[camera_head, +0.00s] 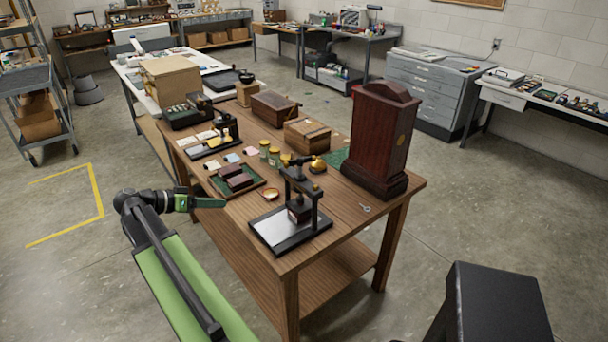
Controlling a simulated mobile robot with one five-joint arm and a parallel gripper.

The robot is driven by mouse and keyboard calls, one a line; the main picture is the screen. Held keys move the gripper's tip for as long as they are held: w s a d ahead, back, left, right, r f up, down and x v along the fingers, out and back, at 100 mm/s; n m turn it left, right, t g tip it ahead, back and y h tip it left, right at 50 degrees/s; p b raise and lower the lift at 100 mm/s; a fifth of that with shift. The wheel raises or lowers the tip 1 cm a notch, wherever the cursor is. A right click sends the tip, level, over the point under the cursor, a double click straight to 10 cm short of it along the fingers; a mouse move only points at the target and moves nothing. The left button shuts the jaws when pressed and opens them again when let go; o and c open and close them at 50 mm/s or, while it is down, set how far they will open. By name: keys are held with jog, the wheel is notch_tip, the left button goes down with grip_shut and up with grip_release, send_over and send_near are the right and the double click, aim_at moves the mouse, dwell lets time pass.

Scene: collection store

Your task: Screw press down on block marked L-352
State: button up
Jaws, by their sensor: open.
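A small black screw press (315,207) stands upright on the near end of the wooden table (350,228). A dark reddish block (299,212) sits under its head, on the press base. I cannot tell whether the head touches the block, and no marking on it is readable. Two similar dark blocks (236,176) lie on a green tray (255,186) behind and left of the press. My gripper (216,203) is open and empty at the table's left edge, left of the press and apart from it.
A tall dark red wooden case (382,135) stands right of the press. A small key-like metal piece (366,208) and a round dish (271,194) lie near the press. Wooden boxes (307,134) and jars fill the table's middle.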

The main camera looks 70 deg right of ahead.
aim_at(297, 161)
jog(key=s+d+r+m+g+h+b, duration=0.1)
jog(key=s+d+r+m+g+b, duration=0.1)
jog(key=s+d+r+m+g, duration=0.6)
jog(key=s+d, duration=0.4)
jog(key=s+d+t, duration=0.1)
jog(key=s+d, duration=0.4)
jog(key=s+d+t, duration=0.1)
jog(key=s+d, duration=0.3)
jog(key=s, duration=0.1)
jog(key=shift+s+d+f+m, duration=0.2)
jog(key=shift+f+m, duration=0.1)
jog(key=shift+f, duration=0.1)
grip_shut()
